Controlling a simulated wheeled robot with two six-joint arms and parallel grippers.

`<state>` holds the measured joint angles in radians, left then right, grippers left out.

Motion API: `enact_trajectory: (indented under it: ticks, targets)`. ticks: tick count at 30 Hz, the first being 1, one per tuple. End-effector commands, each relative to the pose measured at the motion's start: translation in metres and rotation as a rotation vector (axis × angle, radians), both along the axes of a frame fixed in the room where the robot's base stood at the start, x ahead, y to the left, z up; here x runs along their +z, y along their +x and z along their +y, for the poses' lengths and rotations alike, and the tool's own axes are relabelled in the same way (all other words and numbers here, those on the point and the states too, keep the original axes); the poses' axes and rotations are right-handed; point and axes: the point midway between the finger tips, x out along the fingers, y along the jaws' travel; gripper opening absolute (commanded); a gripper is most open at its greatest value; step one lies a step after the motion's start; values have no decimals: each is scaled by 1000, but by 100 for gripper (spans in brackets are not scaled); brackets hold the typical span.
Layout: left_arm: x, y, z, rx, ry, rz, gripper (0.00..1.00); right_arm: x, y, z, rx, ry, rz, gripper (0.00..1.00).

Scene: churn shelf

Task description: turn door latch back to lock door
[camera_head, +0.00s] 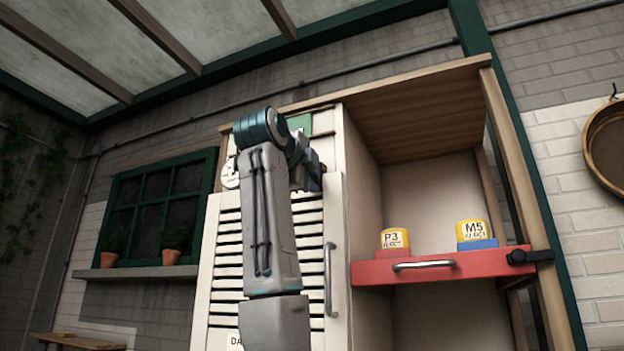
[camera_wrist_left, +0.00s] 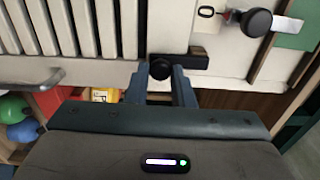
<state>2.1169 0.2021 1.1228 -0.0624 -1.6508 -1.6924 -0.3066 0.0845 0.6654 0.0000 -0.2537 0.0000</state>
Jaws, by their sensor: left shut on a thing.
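The white louvered cabinet door (camera_head: 337,215) stands upright and looks closed, with a vertical metal handle (camera_head: 329,280) on its right side. My left arm reaches up across it, and my left gripper (camera_head: 312,172) is at the door's upper right edge. In the left wrist view my left gripper (camera_wrist_left: 160,85) is shut on the door latch, whose round black knob (camera_wrist_left: 160,68) shows between the fingers. A dark bar (camera_wrist_left: 198,60) beside it runs across the door edge. In the head view my gripper hides the latch. My right gripper is not in view.
Right of the door is an open bay with a red drawer (camera_head: 375,274) bearing a metal handle and a black latch (camera_head: 530,256). Two yellow labelled items, P3 (camera_head: 395,238) and M5 (camera_head: 471,230), sit there. Another black knob (camera_wrist_left: 257,22) shows in the wrist view.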

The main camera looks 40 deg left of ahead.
Motion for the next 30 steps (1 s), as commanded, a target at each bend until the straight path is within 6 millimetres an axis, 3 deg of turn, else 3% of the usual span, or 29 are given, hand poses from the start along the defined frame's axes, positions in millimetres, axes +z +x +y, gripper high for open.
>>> enact_trajectory:
  ticks: [11, 12, 15, 25, 30]
  targets:
    - [-3, 2, 0, -2, 3, 11, 0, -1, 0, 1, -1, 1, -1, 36]
    - [-4, 2, 0, -2, 3, 11, 25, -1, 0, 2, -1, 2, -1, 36]
    - [-3, 1, 0, -1, 2, 9, 42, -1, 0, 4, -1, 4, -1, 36]
    - [-2, -3, -1, -1, 2, 4, 42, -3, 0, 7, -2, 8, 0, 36]
    - [-4, -26, -6, -1, 3, 1, 42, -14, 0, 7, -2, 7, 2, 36]
